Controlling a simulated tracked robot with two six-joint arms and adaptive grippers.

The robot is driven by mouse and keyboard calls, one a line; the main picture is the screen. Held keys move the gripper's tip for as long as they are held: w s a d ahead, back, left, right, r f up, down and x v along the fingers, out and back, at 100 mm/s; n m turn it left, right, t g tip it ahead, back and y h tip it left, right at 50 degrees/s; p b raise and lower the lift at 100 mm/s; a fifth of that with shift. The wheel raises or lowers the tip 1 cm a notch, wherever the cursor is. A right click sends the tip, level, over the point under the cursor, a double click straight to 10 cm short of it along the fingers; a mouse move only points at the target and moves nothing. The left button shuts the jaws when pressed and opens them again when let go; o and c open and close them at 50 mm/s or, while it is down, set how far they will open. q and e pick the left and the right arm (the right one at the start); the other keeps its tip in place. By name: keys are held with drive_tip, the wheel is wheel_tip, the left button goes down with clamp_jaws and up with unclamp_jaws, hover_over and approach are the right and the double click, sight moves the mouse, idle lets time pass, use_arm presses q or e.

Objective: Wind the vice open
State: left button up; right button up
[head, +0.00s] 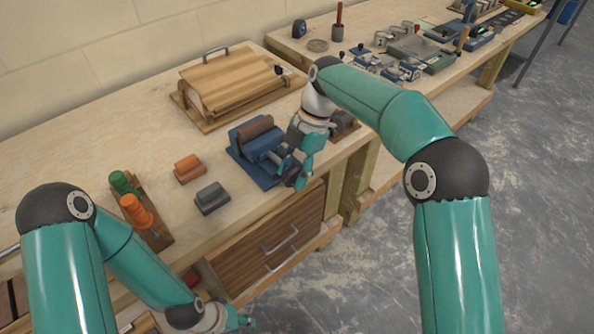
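The blue vice (243,139) sits on a blue base plate near the front edge of the bench. A dark brown block (256,126) shows at its top, by the jaws. My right gripper (299,176) points down at the front of the vice, where the screw end is. The gripper and wrist cover the vice's handle, and I cannot tell whether the fingers touch it or how far they are closed. My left gripper (246,322) is low in front of the bench, away from the vice. Its fingers are too small to read.
A grey block (212,198) and an orange-brown block (188,168) lie left of the vice. Green and orange-handled tools (136,211) stand in a wooden rack. A wooden lidded box (235,86) is behind. A drawer (270,240) is below; a second bench (455,65) extends right.

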clamp_jaws()
drive_tip(key=shift+d, duration=0.3)
drive_tip(key=shift+a, duration=0.2)
drive_tip(key=shift+a+t+h, duration=0.1)
drive_tip(key=shift+t+h, duration=0.2)
drive_tip(key=shift+s+a+t+h, duration=0.1)
drive_tip(key=shift+t+h, duration=0.35)
drive_tip(key=shift+h, duration=0.15)
drive_tip(key=shift+s+a+t+h, duration=0.1)
drive_tip(key=shift+t+h, duration=0.35)
drive_tip(key=shift+h, duration=0.15)
drive_tip(key=shift+a+t+h, duration=0.1)
drive_tip(key=shift+t+h, duration=0.8)
drive_tip(key=shift+h, duration=0.3)
drive_tip(key=shift+f, duration=0.1)
